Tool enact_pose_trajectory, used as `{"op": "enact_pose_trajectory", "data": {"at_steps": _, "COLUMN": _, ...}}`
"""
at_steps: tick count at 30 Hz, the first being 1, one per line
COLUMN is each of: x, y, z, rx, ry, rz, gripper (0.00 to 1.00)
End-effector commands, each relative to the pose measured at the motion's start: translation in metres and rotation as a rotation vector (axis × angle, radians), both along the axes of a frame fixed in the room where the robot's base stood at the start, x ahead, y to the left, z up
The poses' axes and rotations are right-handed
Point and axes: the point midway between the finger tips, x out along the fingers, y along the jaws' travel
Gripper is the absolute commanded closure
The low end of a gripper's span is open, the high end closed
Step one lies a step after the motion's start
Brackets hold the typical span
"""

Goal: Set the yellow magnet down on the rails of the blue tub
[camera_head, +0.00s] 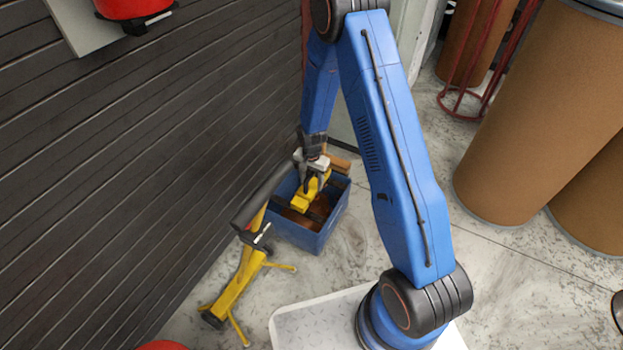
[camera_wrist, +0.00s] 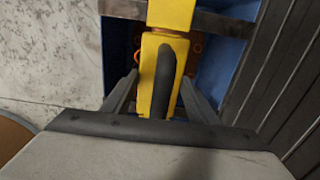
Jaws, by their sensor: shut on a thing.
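The yellow magnet (camera_head: 301,203) is a blocky bar with a dark handle, and it also shows in the wrist view (camera_wrist: 172,13). My gripper (camera_head: 313,182) is shut on it; in the wrist view its fingers (camera_wrist: 160,92) stand either side of the dark handle. The blue tub (camera_head: 322,237) is an open box on the floor, and its blue inner wall shows in the wrist view (camera_wrist: 222,66). A grey-brown rail (camera_wrist: 228,28) crosses the tub near the magnet. The magnet is over the tub's opening; I cannot tell whether it touches the rails.
A yellow stand (camera_head: 238,285) with a dark roller-like top is close to the tub's left side. A dark slatted wall (camera_head: 130,180) runs along the left. Large brown drums (camera_head: 540,110) stand at the right. Floor between tub and drums is clear.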

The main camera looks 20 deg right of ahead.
Motion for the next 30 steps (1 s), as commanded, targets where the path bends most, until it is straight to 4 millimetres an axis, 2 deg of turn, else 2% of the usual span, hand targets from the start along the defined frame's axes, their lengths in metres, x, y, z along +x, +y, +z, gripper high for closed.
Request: {"op": "enact_pose_trajectory", "data": {"at_steps": 30, "x": 0.0003, "y": 0.0001, "z": -0.0085, "rx": 0.000, "ry": 0.000, "rz": 0.000, "gripper": 1.00}}
